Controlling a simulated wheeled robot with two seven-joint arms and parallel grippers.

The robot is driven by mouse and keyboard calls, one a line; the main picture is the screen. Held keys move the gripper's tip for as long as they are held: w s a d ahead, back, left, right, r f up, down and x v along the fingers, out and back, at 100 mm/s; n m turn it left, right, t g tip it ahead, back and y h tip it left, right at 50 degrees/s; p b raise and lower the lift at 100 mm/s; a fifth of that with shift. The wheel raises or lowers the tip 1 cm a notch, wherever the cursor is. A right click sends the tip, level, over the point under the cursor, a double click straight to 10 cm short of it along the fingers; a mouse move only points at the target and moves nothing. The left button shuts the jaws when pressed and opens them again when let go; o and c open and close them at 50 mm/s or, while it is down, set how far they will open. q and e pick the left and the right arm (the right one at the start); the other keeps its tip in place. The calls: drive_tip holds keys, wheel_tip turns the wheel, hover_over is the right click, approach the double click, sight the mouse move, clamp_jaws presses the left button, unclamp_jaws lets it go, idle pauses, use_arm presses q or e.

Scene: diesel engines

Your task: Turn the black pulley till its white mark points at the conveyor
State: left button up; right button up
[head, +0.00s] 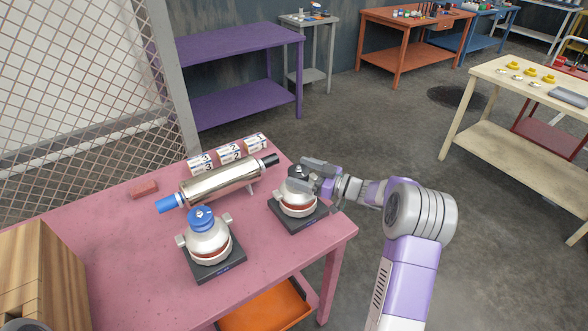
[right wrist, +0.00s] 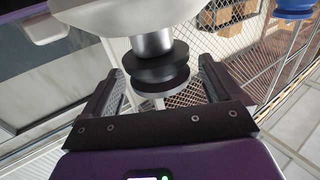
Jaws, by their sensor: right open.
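The black pulley (head: 297,171) sits on top of the right-hand pale housing (head: 297,197), which stands on a dark square base on the pink table. My right gripper (head: 312,177) reaches it from the right. In the right wrist view the black pulley (right wrist: 160,70) is between the two open fingers, with gaps at both sides. I cannot make out its white mark for certain. A shiny metal roller (head: 218,184) with one blue end and one black end lies behind the housings; it may be the conveyor. My left gripper is not in view.
A second housing (head: 207,240) with a blue pulley (head: 201,217) stands to the left. A red block (head: 144,189) and wooden box (head: 50,270) are at the left.

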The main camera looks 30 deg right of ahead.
sight(308, 174)
drive_tip(key=v, duration=0.4)
drive_tip(key=shift+s+d, duration=0.1)
drive_tip(key=shift+s, duration=0.1)
idle(0.3)
